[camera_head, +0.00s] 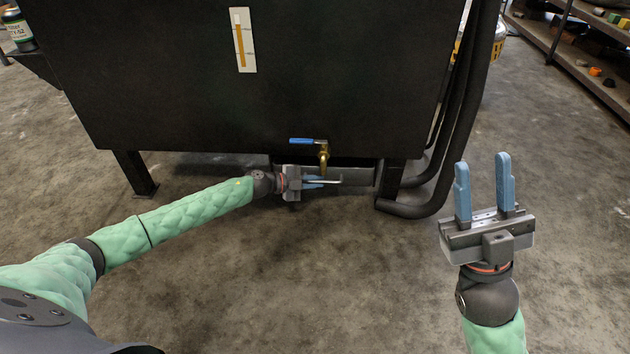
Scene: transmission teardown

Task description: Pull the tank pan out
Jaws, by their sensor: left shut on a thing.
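The tank pan (357,177) is a low grey tray under the big black tank (260,90), between the tank's front legs. Only its front face and part of its rim show; the rest is hidden beneath the tank. A light metal bar handle (334,182) stands out at its front. My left gripper (322,181) is at the front of the pan, shut on the handle; its fingers partly hide the grip. My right gripper (484,190) is at the right, its two blue fingers apart and pointing up, with nothing between them.
A brass tap (323,158) with a blue lever (308,141) hangs just above the pan. Tank legs (135,174) stand on both sides. Thick black hoses (468,110) curve down to the floor at right. The concrete floor (290,285) in front is clear. Shelves (585,70) stand far right.

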